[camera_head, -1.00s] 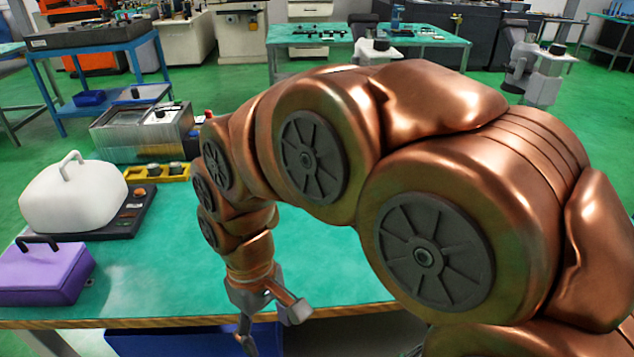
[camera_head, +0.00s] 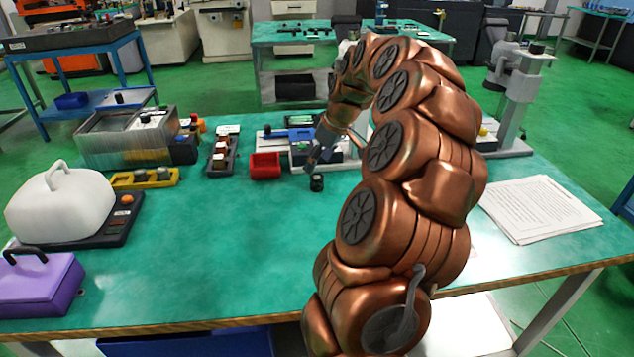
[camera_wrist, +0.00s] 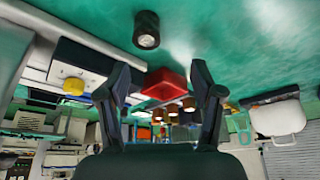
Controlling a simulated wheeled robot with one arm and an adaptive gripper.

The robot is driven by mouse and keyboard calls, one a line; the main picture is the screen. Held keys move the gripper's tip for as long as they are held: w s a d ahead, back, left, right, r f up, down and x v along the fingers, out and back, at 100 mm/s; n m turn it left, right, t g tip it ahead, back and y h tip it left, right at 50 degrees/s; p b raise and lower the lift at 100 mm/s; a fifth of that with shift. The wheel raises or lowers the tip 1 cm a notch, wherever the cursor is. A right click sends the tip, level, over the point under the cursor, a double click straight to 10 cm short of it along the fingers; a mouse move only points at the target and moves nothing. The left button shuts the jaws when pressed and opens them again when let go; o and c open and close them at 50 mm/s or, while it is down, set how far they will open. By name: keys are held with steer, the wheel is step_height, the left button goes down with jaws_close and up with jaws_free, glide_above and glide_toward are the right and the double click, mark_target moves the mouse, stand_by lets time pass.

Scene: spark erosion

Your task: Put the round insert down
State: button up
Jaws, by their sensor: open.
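A small dark round insert (camera_head: 316,182) with a lighter top stands on the green tabletop (camera_head: 215,245), towards its back middle. It also shows in the wrist view (camera_wrist: 147,29), near the top edge. My gripper (camera_head: 315,156) is just behind and above the insert in the head view. In the wrist view my gripper (camera_wrist: 160,78) has its two fingers spread with nothing between them. The insert appears apart from both fingers. Which insert the task means is not certain, as other small round pieces sit in a dark holder (camera_head: 234,150).
A red tray (camera_head: 265,166) is left of the insert, and a pale device (camera_head: 345,155) stands right behind it. A yellow holder (camera_head: 145,178), white cover (camera_head: 60,207) and purple box (camera_head: 40,286) are at left. Papers (camera_head: 540,208) lie at right. The middle front is clear.

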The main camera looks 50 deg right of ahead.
mark_target(317, 177)
steer(key=shift+w+d+f, duration=0.15)
steer(key=shift+d+f, duration=0.15)
steer(key=shift+f, duration=0.35)
steer(key=shift+w+d+f, duration=0.1)
steer(key=shift+d+f, duration=0.15)
steer(key=shift+f, duration=0.35)
steer(key=shift+d+x, duration=0.15)
steer(key=shift+x, duration=1.2)
steer(key=shift+d+x, duration=0.15)
steer(key=shift+x, duration=1.15)
steer(key=shift+s, duration=0.2)
jaws_close()
